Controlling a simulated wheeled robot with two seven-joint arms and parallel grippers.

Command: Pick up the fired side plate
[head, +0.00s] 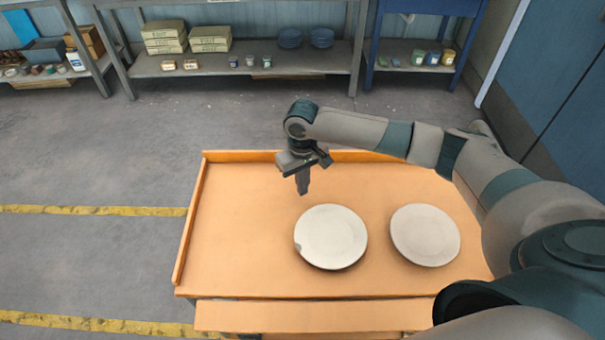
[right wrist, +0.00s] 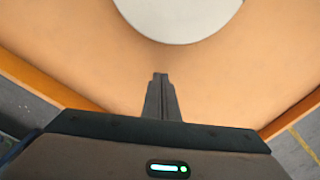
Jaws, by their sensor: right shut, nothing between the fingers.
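Two pale round plates lie flat on the orange table (head: 225,225), apart from each other. The left plate (head: 331,237) has a small dark mark or chip at its lower left rim. The right plate (head: 425,235) is a slightly warmer off-white. I cannot tell for sure which is the fired one. My right gripper (head: 303,190) is shut and empty, pointing down above the table, just behind the left plate. In the right wrist view, the shut fingers (right wrist: 160,78) stand just short of a plate's rim (right wrist: 180,38), with a gap between. My left gripper is not in view.
The table has a raised rim (head: 188,225) at its left and back. Its left part is bare. Shelves (head: 250,65) with boxes, bowls and jars stand at the back, well beyond the table. Yellow lines (head: 90,210) mark the grey floor.

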